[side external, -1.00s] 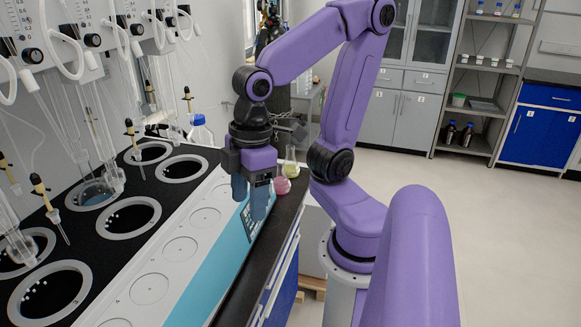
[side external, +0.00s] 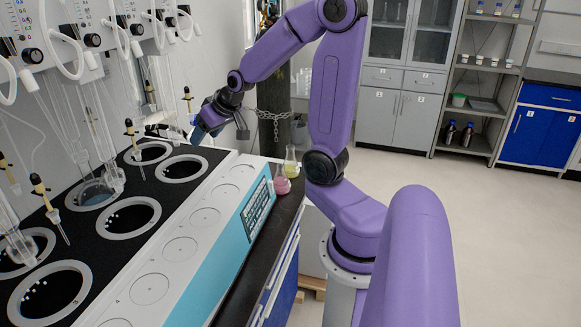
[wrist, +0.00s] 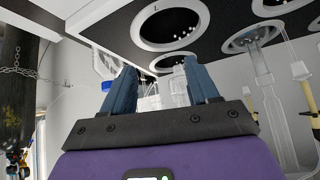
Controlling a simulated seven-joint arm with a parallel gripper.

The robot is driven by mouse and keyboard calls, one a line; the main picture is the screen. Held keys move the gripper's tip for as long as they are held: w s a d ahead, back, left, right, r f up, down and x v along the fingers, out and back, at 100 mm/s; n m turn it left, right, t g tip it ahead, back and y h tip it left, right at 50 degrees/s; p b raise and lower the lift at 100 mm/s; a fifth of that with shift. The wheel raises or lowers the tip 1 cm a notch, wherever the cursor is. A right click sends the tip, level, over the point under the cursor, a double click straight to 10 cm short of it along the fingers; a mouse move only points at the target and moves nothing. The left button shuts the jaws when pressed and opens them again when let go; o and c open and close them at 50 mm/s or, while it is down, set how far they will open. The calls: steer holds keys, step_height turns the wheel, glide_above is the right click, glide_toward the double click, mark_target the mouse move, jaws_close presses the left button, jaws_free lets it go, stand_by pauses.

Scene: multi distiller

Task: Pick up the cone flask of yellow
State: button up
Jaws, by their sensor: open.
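The cone flask of yellow (side external: 291,174) stands upright on the dark counter, right of the distiller's front panel. A cone flask with pink liquid (side external: 281,184) stands just in front of it and overlaps it slightly in the picture. My gripper (side external: 198,132) is raised above the back end of the distiller, well to the left of both flasks and apart from them. It is tilted and points left. In the wrist view my gripper (wrist: 161,70) has its two blue fingers spread with nothing gripped between them. Neither flask can be made out in the wrist view.
The distiller's black top (side external: 103,238) has several round wells, with glassware hanging over it on the left. A gas cylinder with a chain (side external: 274,125) stands behind the flasks. In the wrist view, a blue-capped container (wrist: 107,85) shows near the left finger.

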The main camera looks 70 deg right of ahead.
steer(key=s+d+m+h, duration=0.2)
steer(key=d+m+h, duration=0.1)
steer(key=d, duration=0.5)
steer(key=s+d+m+h, duration=0.2)
steer(key=d, duration=0.6)
steer(key=r+m+g+h, duration=0.2)
steer(key=m+g+h, duration=0.1)
steer(key=m+h, duration=0.2)
glide_above(290, 147)
steer(key=s+a, duration=0.2)
steer(key=a, duration=0.4)
step_height(290, 147, down, 19)
steer(key=shift+d+r+x, duration=0.1)
steer(key=shift+r+x, duration=0.05)
steer(key=shift+x, duration=1.65)
steer(key=shift+d+r+x, duration=0.15)
steer(key=shift+x, duration=1.7)
steer(key=shift+s, duration=0.15)
jaws_close()
